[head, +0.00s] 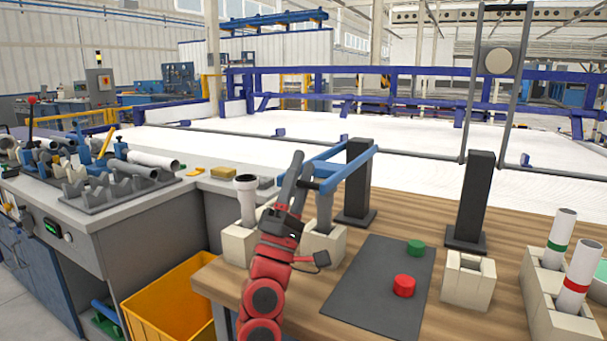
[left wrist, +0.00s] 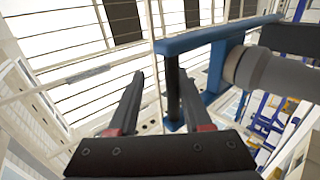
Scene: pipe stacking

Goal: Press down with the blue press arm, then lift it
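The blue press arm (head: 348,171) reaches left from a black post (head: 357,180). It looks raised, above a grey pipe (head: 325,212) in a pale block. In the left wrist view the press arm (left wrist: 215,38) shows a dark crossbar (left wrist: 172,88) with blue at both ends. My left gripper (head: 298,172) is at the press arm's free end. In the left wrist view my left gripper's fingers (left wrist: 162,103) are apart, with the crossbar appearing between them, closer to the right finger. I cannot tell whether they touch it. The right gripper is not in view.
A dark mat (head: 375,290) holds a red button (head: 404,285) and a green one (head: 416,248). A second black post (head: 472,200) stands right. Two banded pipes stand at the far right.

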